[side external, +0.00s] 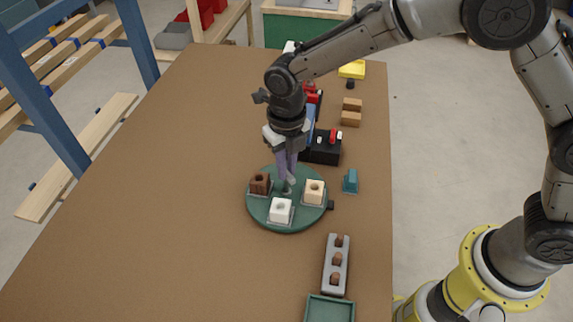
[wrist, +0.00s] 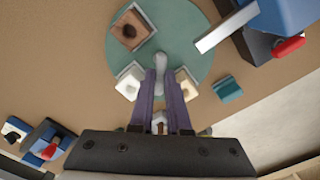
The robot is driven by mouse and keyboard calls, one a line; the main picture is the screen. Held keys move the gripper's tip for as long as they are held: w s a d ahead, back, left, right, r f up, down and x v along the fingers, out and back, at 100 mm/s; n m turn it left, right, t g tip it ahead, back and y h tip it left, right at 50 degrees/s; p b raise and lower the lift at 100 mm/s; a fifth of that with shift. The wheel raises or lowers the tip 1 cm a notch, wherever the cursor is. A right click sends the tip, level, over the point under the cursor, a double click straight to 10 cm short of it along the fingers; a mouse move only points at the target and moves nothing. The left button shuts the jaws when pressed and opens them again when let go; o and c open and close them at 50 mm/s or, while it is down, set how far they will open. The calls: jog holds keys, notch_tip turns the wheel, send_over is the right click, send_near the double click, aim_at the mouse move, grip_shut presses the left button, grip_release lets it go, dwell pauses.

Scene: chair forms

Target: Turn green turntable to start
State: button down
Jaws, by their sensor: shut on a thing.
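The green turntable (side external: 262,212) is a round disc on the brown table. It carries a brown block (side external: 260,183), a white block (side external: 280,210) and a cream block (side external: 315,191), each with a hole on top. My gripper (side external: 287,183) reaches down over the disc's middle, with purple fingers shut on the upright centre knob. In the wrist view, the pale knob (wrist: 160,62) shows between the fingertips. The brown block (wrist: 130,30) lies at upper left there; the white and cream blocks are partly hidden beside the fingers. The disc's far side is partly covered by my gripper.
A teal block (side external: 350,181) stands right of the disc. Black and blue fixtures (side external: 325,148) with red parts stand close behind it. A grey holder (side external: 336,265) with brown pegs and a green tray (side external: 329,309) lie in front. The table's left side is clear.

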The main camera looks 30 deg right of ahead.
jog(key=shift+r, duration=0.15)
jog(key=c, duration=0.9)
grip_release()
notch_tip(320, 180, up, 14)
jog(key=shift+f, duration=0.15)
